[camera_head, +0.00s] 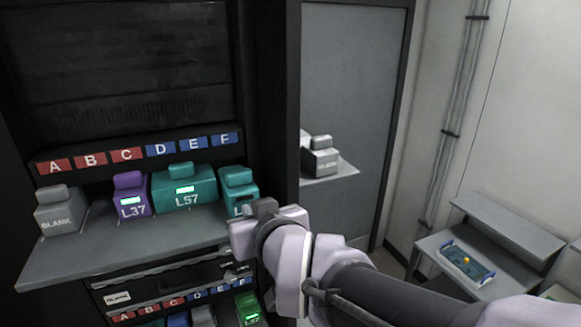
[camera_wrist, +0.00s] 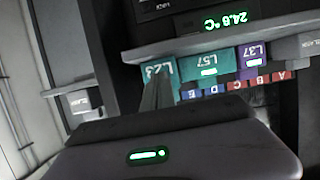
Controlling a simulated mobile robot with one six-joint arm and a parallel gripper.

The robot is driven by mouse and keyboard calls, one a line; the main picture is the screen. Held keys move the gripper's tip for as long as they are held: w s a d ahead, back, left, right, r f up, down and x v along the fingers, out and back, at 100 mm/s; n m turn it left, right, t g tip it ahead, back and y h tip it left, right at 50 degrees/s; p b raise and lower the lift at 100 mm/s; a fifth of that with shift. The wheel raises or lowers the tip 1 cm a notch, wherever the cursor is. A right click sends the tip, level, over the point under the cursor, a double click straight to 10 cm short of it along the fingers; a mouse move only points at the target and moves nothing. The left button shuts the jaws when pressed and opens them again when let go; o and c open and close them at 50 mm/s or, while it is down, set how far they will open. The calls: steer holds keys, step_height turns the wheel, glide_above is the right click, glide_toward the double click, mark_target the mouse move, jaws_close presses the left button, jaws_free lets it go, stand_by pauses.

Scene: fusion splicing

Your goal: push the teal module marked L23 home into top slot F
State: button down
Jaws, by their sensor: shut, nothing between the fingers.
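The teal module marked L23 (camera_head: 238,187) stands on the top shelf at the right end, below the F label (camera_head: 225,139). My gripper covers its lower front in the head view. In the wrist view, which is upside down, L23 (camera_wrist: 153,69) shows its marking beside the fingers. My gripper (camera_head: 262,206) is in front of L23 with its fingers closed and empty. The fingertips (camera_wrist: 162,76) overlap the module's face in the wrist view; I cannot tell whether they touch it. The module's depth in slot F is hard to judge.
Left of L23 are wide teal L57 (camera_head: 186,188), purple L37 (camera_head: 131,196) and a grey BLANK (camera_head: 59,211), with a gap between L37 and BLANK. A lower row holds more modules, including a green one (camera_head: 249,309). Another grey module (camera_head: 321,157) sits on a side shelf.

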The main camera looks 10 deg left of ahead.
mark_target(240, 189)
steer(key=shift+w+a, duration=0.75)
steer(key=shift+w, duration=0.5)
steer(key=shift+w+a, duration=0.75)
steer(key=shift+w, duration=0.5)
steer(key=shift+w+a, duration=0.75)
steer(key=shift+w, duration=0.5)
steer(key=s+d+f+m+g+h, duration=0.1)
steer(key=s+d+f+m+h, duration=0.15)
steer(key=s+d, duration=0.7)
steer(key=s+d+f+m+g+h, duration=0.15)
steer(key=s+d+m, duration=0.35)
steer(key=d, duration=0.8)
steer(key=s+d+f+m+g+h+b, duration=0.1)
steer(key=s+d+f+m, duration=0.1)
steer(key=s+d+f, duration=0.3)
steer(key=s+d+m+g+b, duration=0.1)
steer(key=s+d, duration=0.1)
steer(key=s, duration=0.4)
step_height(240, 189, down, 38)
steer(key=s+a+g+b, duration=0.1)
steer(key=b, duration=3.3)
steer(key=shift+s+b, duration=0.35)
steer(key=shift+b, duration=0.05)
